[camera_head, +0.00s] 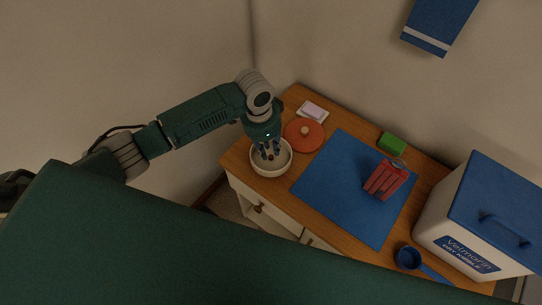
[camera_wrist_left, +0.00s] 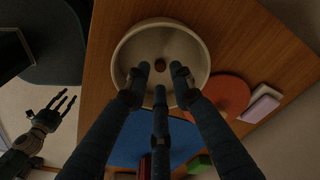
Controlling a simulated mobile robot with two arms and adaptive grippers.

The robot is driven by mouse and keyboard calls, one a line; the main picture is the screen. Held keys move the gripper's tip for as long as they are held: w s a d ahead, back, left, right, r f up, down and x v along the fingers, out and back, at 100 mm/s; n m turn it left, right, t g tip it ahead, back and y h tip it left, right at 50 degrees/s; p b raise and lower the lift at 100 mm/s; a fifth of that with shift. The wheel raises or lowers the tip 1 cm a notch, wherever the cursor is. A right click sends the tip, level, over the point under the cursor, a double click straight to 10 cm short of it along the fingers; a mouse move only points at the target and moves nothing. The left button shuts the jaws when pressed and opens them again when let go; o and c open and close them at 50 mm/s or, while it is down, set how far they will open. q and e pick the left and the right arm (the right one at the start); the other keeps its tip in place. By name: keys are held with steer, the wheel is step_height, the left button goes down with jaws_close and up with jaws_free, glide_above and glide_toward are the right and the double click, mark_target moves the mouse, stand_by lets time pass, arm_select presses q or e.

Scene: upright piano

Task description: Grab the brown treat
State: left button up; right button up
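A white bowl (camera_head: 283,165) stands at the left end of the wooden cabinet top. It also shows in the left wrist view (camera_wrist_left: 124,52). The small round brown treat (camera_wrist_left: 161,63) lies in the bowl, near its middle. My left gripper (camera_head: 268,152) points down over the bowl. In the left wrist view its three dark fingers (camera_wrist_left: 160,85) are spread apart with nothing between them, and the treat shows just beyond the tips. How far the tips are above the treat is hard to tell. My right gripper (camera_wrist_left: 58,108) shows at the left of that view, fingers spread and empty.
A reddish round lid (camera_head: 304,136) lies close beside the bowl, with a pink-and-white block (camera_head: 313,111) behind. A blue mat (camera_head: 345,205) bears a red package (camera_head: 384,181). A green block (camera_head: 392,143), blue scoop (camera_head: 409,258) and large kibble bin (camera_head: 455,212) stand right.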

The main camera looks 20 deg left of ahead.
mark_target(271, 156)
arm_select(q)
steer(key=f, duration=0.3)
steer(key=shift+w+d+f, duration=0.15)
steer(key=shift+d, duration=0.05)
steer(key=shift+c, duration=0.5)
steer(key=c, duration=0.4)
steer(key=shift+o, duration=0.2)
